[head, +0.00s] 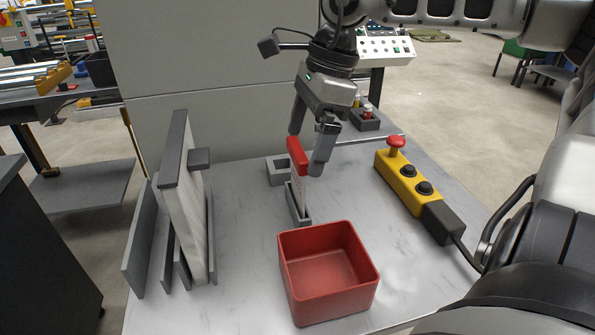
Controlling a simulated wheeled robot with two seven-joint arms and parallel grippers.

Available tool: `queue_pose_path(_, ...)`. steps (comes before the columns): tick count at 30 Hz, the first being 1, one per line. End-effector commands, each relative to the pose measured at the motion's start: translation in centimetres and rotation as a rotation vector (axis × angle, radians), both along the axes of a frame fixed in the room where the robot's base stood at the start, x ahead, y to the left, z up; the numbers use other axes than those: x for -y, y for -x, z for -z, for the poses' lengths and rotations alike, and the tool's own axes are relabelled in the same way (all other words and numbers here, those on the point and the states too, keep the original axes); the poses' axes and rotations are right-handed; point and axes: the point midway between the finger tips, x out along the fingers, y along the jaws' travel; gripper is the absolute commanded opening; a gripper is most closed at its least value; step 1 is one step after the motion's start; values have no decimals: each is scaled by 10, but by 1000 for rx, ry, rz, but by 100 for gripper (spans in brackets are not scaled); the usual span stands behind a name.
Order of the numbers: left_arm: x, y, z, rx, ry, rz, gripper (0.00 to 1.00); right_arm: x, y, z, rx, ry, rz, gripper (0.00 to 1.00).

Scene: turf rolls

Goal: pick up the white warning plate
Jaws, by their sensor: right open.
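A thin white plate (302,191) with a red top edge, which appears to be the warning plate, stands upright in a narrow grey slotted holder (302,217) near the middle of the table. Its white face shows almost edge-on, so no marking can be read. My right gripper (308,150) is open and points down over the plate's red top, one finger to its left and one to its right. Whether the fingers touch the plate I cannot tell. My left gripper is not in view.
A red open box (328,268) stands in front of the holder. A rack (144,240) with a tall white, grey-capped panel (186,215) stands at left. A yellow control box (407,186) with a red button lies at right. A grey hollow block (278,170) sits behind the holder.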

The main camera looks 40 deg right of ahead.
Motion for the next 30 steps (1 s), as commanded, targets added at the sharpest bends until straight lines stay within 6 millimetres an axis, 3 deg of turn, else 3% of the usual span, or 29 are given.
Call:
queue_pose_path(6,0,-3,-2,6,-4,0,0,-10,-1,31,-5,0,0,100)
queue_pose_path(15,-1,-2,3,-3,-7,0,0,-11,-3,37,0,-1,1,100)
queue_pose_path(16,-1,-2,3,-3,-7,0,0,-11,-3,37,0,-1,1,97)
queue_pose_path(21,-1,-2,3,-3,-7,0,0,-11,-3,36,0,-1,1,54)
queue_pose_path(30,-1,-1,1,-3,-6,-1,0,-11,-3,35,0,-1,1,54)
